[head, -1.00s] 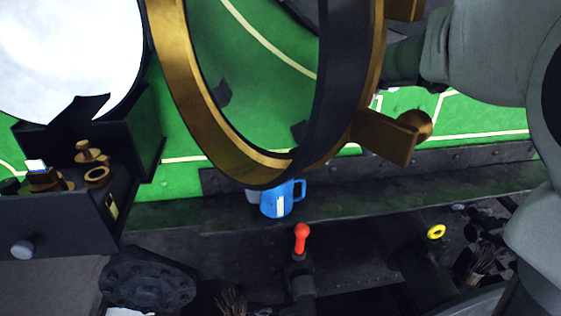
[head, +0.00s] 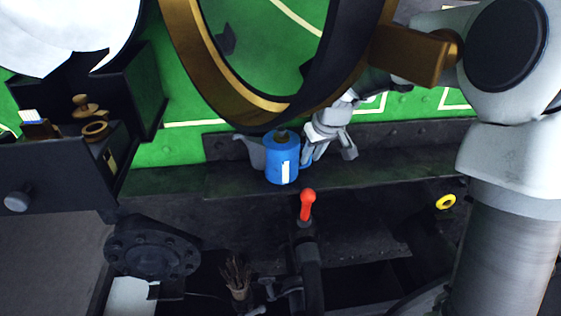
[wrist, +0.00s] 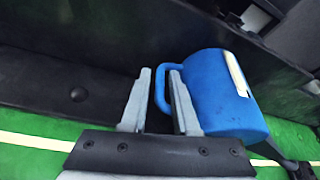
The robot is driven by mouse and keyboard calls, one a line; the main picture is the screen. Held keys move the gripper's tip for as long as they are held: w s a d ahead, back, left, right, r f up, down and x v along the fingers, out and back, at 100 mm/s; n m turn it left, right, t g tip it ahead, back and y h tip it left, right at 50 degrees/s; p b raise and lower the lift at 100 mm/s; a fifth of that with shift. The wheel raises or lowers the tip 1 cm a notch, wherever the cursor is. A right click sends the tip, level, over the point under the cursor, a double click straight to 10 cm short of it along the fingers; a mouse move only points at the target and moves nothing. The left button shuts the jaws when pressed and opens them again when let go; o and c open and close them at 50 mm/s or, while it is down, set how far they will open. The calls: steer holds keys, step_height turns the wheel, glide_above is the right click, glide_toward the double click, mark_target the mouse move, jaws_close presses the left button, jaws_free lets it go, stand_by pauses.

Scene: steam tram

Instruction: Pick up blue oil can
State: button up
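The blue oil can (head: 282,163) stands upright on a dark ledge (head: 380,175) at the foot of the green wall. It has a white label and a grey spout on its left; its handle is on the right, partly hidden by my gripper. My gripper (head: 325,152) is at the can's right side. In the wrist view the can (wrist: 218,95) is right of the fingers, and its handle (wrist: 159,90) lies between the two open fingertips of my gripper (wrist: 160,78). Whether either finger touches the handle cannot be told.
A large brass ring (head: 215,95) hangs just above the can. A red-knobbed lever (head: 307,204) rises in front of it. A dark box (head: 55,175) with brass parts stands left. A yellow ring (head: 445,202) is at right. The ledge left of the can is clear.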

steer(key=shift+f, duration=0.1)
jaws_close()
stand_by(1.3)
